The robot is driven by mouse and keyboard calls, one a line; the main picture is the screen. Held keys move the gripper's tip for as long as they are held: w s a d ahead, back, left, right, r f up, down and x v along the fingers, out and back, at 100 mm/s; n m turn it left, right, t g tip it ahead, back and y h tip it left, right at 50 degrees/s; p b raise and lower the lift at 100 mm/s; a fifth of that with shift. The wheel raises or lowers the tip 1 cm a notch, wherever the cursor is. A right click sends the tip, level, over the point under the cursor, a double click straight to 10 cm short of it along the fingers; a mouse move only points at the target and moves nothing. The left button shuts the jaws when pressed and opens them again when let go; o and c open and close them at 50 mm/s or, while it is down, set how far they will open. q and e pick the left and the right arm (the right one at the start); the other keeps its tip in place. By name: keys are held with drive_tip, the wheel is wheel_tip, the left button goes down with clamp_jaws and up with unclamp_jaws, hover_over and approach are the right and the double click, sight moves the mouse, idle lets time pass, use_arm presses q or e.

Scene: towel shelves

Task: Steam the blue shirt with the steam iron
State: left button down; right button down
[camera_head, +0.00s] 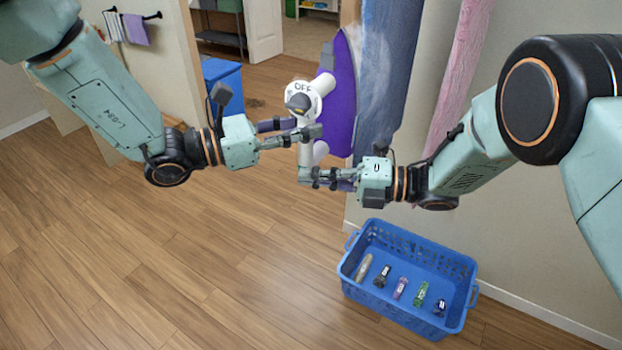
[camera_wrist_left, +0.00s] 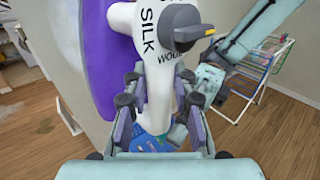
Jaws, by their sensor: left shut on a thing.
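The white steam iron (camera_head: 303,92) is upright in front of the blue shirt (camera_head: 392,75). Its grey dial knob sits by the word OFF. My left gripper (camera_head: 302,137) is shut around the iron's white handle. In the left wrist view the handle (camera_wrist_left: 160,90) stands between its fingers, with SILK and WOOL printed near the knob. My right gripper (camera_head: 318,177) is at the handle's lower end; whether its fingers close on it is unclear. The blue shirt hangs behind the iron, with a whitish haze over it.
A pink cloth (camera_head: 462,65) hangs right of the shirt. A blue basket (camera_head: 352,245) with several small items sits on the floor below my right arm. A blue bin (camera_head: 222,78) is behind left. The wooden floor at left is clear.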

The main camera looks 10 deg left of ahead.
drive_tip(key=shift+w+d+r, duration=0.1)
drive_tip(key=shift+w+r, duration=0.15)
drive_tip(key=s+a+f, duration=0.1)
drive_tip(key=s, duration=0.3)
drive_tip(key=d, duration=0.9)
drive_tip(key=shift+d+r, duration=0.25)
drive_tip(key=shift+d, duration=0.1)
drive_tip(key=shift+s, duration=0.1)
idle(1.3)
drive_tip(key=shift+s+a, duration=0.35)
drive_tip(key=shift+s, duration=0.45)
